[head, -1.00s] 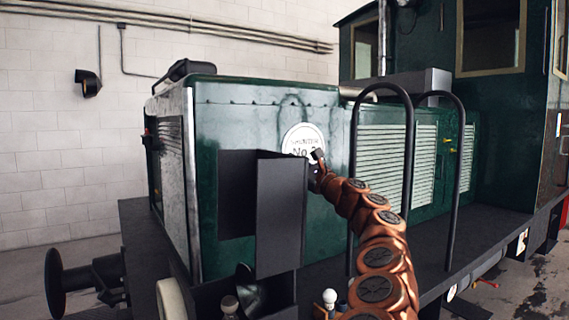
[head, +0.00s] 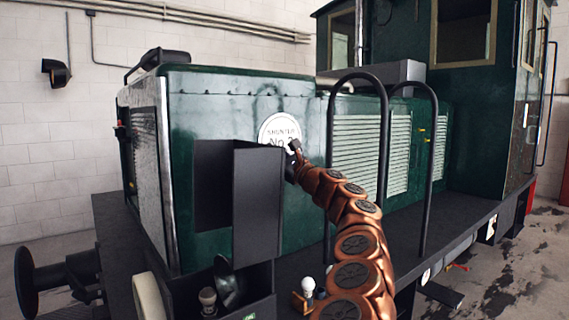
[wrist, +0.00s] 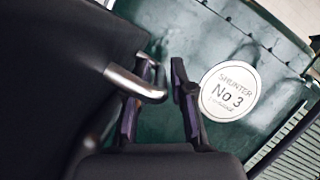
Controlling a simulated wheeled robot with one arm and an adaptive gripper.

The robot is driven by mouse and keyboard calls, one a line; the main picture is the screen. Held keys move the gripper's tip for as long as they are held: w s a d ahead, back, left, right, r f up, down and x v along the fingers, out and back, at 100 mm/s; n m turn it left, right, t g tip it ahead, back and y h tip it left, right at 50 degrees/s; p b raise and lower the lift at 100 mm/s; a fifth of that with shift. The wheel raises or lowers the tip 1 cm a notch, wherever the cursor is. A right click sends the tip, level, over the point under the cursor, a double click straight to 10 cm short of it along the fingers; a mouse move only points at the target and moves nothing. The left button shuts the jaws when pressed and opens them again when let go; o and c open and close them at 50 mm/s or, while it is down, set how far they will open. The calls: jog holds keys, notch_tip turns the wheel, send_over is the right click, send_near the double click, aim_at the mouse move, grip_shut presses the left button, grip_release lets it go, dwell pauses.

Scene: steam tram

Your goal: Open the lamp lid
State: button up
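A dark upright box-like panel, seemingly the lamp lid (head: 258,205), stands in front of the green engine body in the head view. It fills the left of the wrist view (wrist: 60,70). A bent metal handle (wrist: 138,86) sticks out from its edge and crosses the left finger. My gripper (wrist: 162,80) is open, its two dark fingers apart, with the handle's end reaching into the gap. I cannot tell whether it touches a finger. In the head view my gripper (head: 292,160) is beside the panel's right edge, partly hidden by it.
An open dark box (head: 255,310) below holds a dark cone-shaped piece (head: 228,285) and a bulb-like item (head: 208,298). A white bulb (head: 308,285) stands beside it. A round "Shunter No 3" plate (wrist: 228,92) is behind.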

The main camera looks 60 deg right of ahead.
jog(key=v, duration=1.1)
jog(key=shift+s, duration=0.35)
jog(key=shift+f, duration=0.15)
dwell(0.4)
jog(key=shift+w+a, duration=0.1)
jog(key=shift+a, duration=0.05)
